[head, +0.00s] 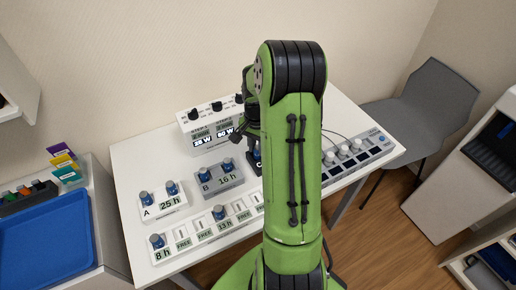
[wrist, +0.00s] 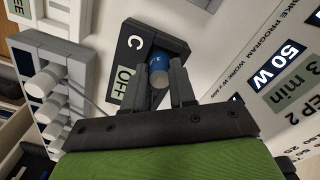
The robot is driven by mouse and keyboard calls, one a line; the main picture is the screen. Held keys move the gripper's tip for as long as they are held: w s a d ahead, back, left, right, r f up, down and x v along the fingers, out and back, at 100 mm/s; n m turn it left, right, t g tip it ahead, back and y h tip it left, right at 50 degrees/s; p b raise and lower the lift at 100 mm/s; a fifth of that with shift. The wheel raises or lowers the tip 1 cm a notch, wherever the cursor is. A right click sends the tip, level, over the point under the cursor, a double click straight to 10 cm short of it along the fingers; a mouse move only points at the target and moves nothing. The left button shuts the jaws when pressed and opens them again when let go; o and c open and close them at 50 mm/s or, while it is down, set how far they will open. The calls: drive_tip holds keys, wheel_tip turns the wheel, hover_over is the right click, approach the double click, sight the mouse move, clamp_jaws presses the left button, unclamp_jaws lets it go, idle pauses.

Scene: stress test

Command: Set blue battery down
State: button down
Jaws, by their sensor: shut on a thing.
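The blue battery (wrist: 158,63), with a pale end cap, is between the two fingers of my gripper (wrist: 159,80) in the wrist view. My gripper is shut on it. The battery is at the dark block marked C (wrist: 133,44), whose display reads OFF. I cannot tell whether its far end touches or sits inside the block. In the head view my green arm covers much of the scene, and my gripper (head: 251,135) is partly hidden just right of block B.
Grey block B (head: 220,180) reads 16 h, and white block A (head: 163,203) reads 25 h; both hold batteries. A white rack (head: 205,232) with FREE slots lies in front. The white box with black knobs (head: 210,128) stands behind. A row of pale cylinders (head: 343,152) is at right.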

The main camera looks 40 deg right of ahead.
drive_tip(key=shift+f, duration=0.1)
drive_tip(key=shift+f, duration=0.2)
drive_tip(key=c, duration=0.9)
unclamp_jaws()
